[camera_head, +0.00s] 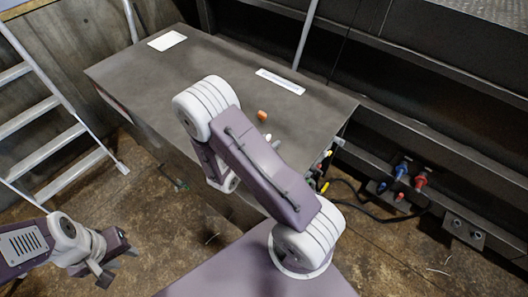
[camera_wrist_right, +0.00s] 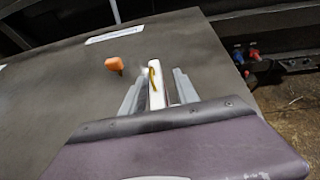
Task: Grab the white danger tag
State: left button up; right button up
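A small white tag with a yellow strip or cord (camera_wrist_right: 156,88) shows between the two fingers of my right gripper (camera_wrist_right: 158,88) in the right wrist view. The fingers stand apart, with gaps beside the tag, so the gripper looks open around it. I cannot tell whether either finger touches it. In the head view my right forearm hides this gripper; small white bits (camera_head: 268,137) show beside the arm on the grey top, and I cannot tell if one is the tag. My left gripper (camera_head: 117,266) hangs low at the left above the floor, fingers apart and empty.
An orange piece (camera_head: 262,115) stands on the grey metal top (camera_head: 150,80), just left of my right gripper in the wrist view (camera_wrist_right: 114,64). White labels (camera_head: 280,81) lie flat farther back. A ladder (camera_head: 50,120) is at left; red and blue connectors (camera_head: 420,180) are at right.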

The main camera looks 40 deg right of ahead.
aim_at(268, 135)
grip_shut()
jog(key=shift+r, duration=0.15)
jog(key=shift+r, duration=0.3)
notch_tip(268, 135, up, 2)
jog(key=shift+r, duration=0.15)
jog(key=s+d+r+p, duration=0.7)
jog(key=s+r+p, duration=0.1)
jog(key=p, duration=0.9)
jog(key=shift+s, duration=0.7)
